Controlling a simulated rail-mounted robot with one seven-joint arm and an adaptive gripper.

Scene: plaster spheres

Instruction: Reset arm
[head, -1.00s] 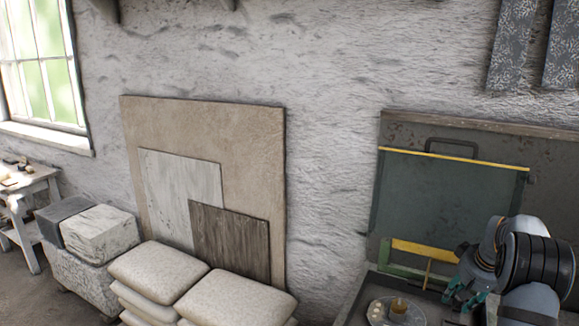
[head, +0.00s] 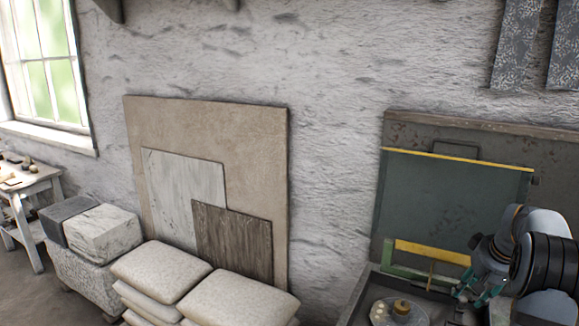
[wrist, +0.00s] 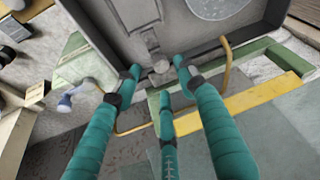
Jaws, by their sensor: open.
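My gripper (head: 474,291) is at the lower right in the head view, above the open case (head: 358,297) and to the right of a round plate. In the wrist view my gripper (wrist: 158,76) shows teal fingers spread apart. Nothing is held between them. A small round knob-like part shows just beyond the fingertips, and I cannot tell how far below them it lies. The round plate (head: 382,321) carries several small pale balls and a brass-coloured piece; it is cut off by the lower edge of the head view.
A dark green panel (head: 450,195) with yellow strips stands behind my gripper. Boards (head: 210,120) lean on the wall, with stacked sacks (head: 240,296) and stone blocks (head: 102,232) in front. A small table (head: 38,182) stands at the far left. The wall space between is clear.

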